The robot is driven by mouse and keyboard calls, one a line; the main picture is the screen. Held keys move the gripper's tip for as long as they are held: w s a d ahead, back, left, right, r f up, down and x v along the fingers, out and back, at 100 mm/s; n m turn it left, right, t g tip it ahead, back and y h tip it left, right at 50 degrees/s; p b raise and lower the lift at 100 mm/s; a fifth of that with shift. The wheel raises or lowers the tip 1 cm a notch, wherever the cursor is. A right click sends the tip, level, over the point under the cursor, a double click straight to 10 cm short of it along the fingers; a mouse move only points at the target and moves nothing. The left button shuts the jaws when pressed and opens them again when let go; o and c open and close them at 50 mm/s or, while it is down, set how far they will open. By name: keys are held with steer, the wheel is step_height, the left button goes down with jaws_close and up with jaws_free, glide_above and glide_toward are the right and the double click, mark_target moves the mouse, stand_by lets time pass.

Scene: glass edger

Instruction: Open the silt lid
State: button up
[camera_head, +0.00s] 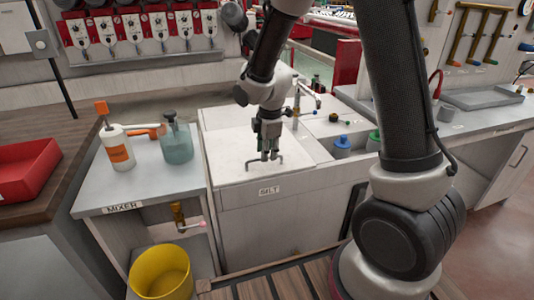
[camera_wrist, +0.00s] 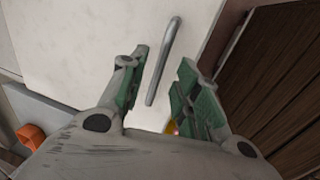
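The silt lid (camera_head: 226,158) is a flat pale panel on top of the cabinet with the SILT label (camera_head: 269,190), and it lies closed. Its handle (camera_head: 277,163) is a thin grey metal bar near the front edge. My gripper (camera_head: 265,157) points down over the handle. In the wrist view my gripper (camera_wrist: 160,95) has its green-padded fingers apart, with the handle (camera_wrist: 164,60) showing between them, nearer the left finger. The lid (camera_wrist: 80,40) fills much of that view. Whether a finger touches the handle I cannot tell.
On the left, the mixer bench (camera_head: 95,203) holds a white bottle (camera_head: 117,148) and a teal jar (camera_head: 177,142). A yellow bucket (camera_head: 160,272) stands below. A tap (camera_head: 310,88) and small colored-lid containers (camera_head: 343,145) sit to the right of the lid.

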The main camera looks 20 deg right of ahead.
steer(key=shift+w+f, duration=0.15)
steer(key=shift+f, duration=0.65)
jaws_close()
